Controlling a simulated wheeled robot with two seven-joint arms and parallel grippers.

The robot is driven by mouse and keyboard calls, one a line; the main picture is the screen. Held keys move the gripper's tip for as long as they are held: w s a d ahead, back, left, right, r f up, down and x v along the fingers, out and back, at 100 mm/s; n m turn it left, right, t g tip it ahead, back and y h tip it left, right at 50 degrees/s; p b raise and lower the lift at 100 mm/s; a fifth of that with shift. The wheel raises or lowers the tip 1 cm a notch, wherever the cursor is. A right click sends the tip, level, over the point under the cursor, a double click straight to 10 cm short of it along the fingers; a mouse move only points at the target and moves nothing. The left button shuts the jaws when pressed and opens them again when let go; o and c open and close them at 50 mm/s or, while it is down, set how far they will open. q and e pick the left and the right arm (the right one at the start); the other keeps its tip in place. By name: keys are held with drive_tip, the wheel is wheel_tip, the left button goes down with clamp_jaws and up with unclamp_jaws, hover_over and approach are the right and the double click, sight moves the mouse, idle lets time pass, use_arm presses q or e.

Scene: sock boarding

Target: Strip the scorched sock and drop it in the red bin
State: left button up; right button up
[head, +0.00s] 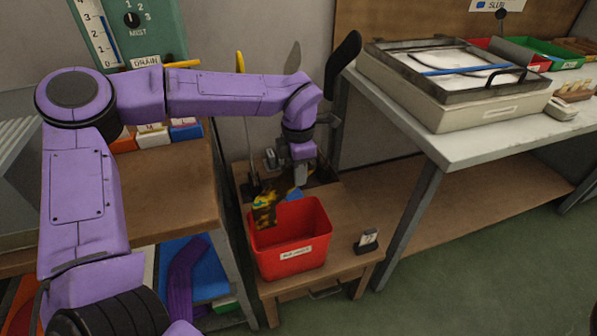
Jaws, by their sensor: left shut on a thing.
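The red bin (291,256) stands upright on a low wooden stand, with a white label on its front. A crumpled yellow and dark brown sock (264,212) hangs at the bin's back left rim; whether it touches the rim is unclear. My left gripper (297,186) points down just behind and above the bin, shut on the sock. Its fingertips are small and partly hidden, and a small blue patch shows beside them. A black foot-shaped form (342,72) stands bare behind my left wrist. My right gripper is out of view.
A white table (462,146) at the right carries a shallow framed tray (450,92) and coloured bins. A small numbered holder (367,241) sits right of the red bin. A wooden bench (170,190) stands at the left. Green floor is clear at the lower right.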

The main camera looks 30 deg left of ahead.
use_arm(q)
drive_tip(key=shift+f, duration=0.55)
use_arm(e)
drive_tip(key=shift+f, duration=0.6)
use_arm(q)
drive_tip(key=o, duration=0.9)
wheel_tip(320, 180, up, 11)
drive_tip(key=shift+f+p, duration=0.2)
drive_tip(key=shift+p, duration=0.8)
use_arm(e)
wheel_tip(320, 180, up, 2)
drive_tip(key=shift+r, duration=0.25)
